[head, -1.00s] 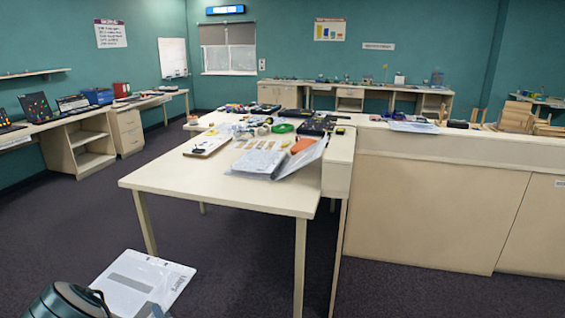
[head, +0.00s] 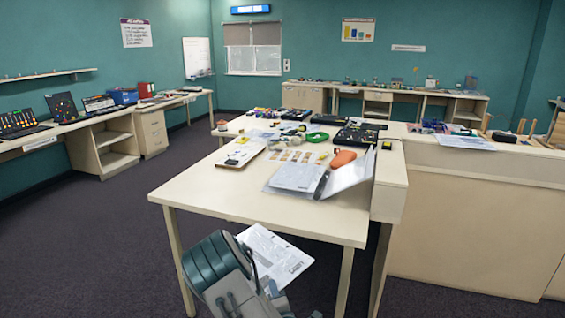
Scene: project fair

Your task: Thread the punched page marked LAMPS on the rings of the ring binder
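The page (head: 272,254) is a white sheet with a grey printed block and a word along its right edge that looks like LAMPS. It hangs tilted in front of the table's near edge, below the tabletop. My gripper (head: 273,291) is at the page's lower edge and seems shut on it; the fingertips are partly hidden by my arm. The ring binder (head: 347,174) lies open on the table near its right side, with grey-white sheets on its left half and its right cover slanting up. Its rings are too small to make out. Punched holes in the page are not clear.
The cream table (head: 225,207) has a clear near-left area. A white board (head: 238,155), an orange object (head: 343,158), a green roll (head: 317,137) and black cases lie behind the binder. A higher cream counter (head: 470,165) adjoins at the right. Dark carpet is open to the left.

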